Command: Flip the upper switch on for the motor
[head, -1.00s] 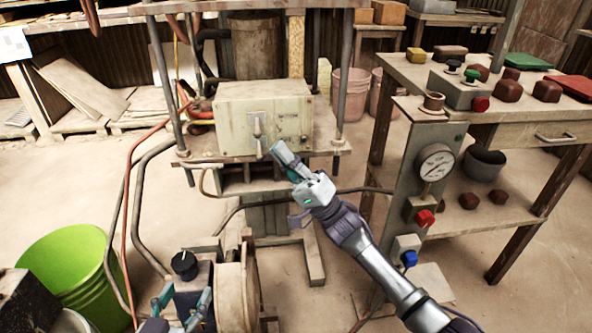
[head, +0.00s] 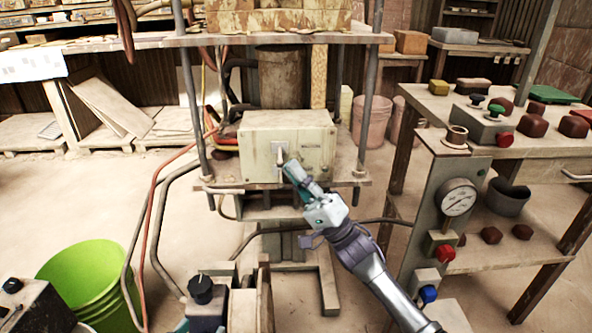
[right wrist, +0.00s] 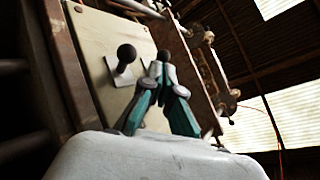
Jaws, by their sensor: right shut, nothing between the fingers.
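A pale metal box (head: 256,133) stands on the press's shelf in the head view. Its front carries a lever switch (head: 280,156) on a small plate. In the right wrist view the lever's black ball knob (right wrist: 126,54) stands out from the plate, left of my fingers. My right gripper (head: 291,167) is shut and empty, its tips at the lever's lower right in the head view; whether they touch it I cannot tell. The closed fingers also show in the right wrist view (right wrist: 162,70).
Press posts (head: 365,95) flank the box. To the right stands a panel with a gauge (head: 457,198), a red button (head: 445,252) and a blue button (head: 428,293). A green bucket (head: 85,280) stands at lower left. Cables hang left of the box.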

